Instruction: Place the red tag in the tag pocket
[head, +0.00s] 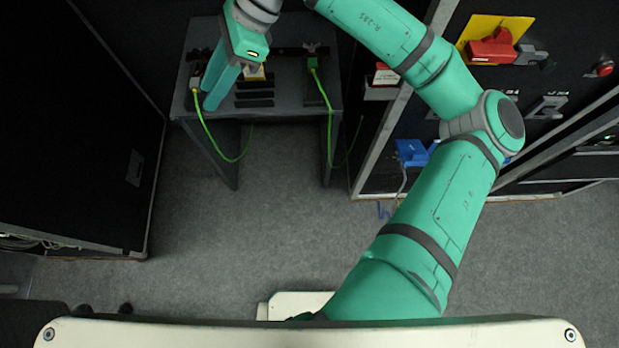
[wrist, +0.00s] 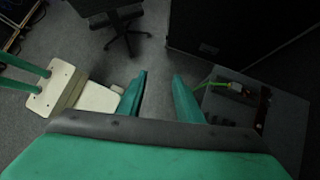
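My gripper (head: 209,104) hangs over the left part of a small dark table in the head view, beside a green cable. In the wrist view its two green fingers (wrist: 159,78) stand apart with nothing between them. A small red and white piece (head: 386,76) sits at the top of a grey holder (head: 380,93) on the rack's left side. It looks like the red tag in the tag pocket, but it is too small to be sure. My arm passes close to it on the right.
The dark table (head: 275,112) carries green cables (head: 314,75) and dark slotted parts. The rack has a red switch (head: 490,46) on a yellow plate, a red button (head: 604,68) and a blue connector (head: 411,151). A black cabinet (head: 75,130) stands left. A chair (wrist: 125,25) shows in the wrist view. The middle floor is clear.

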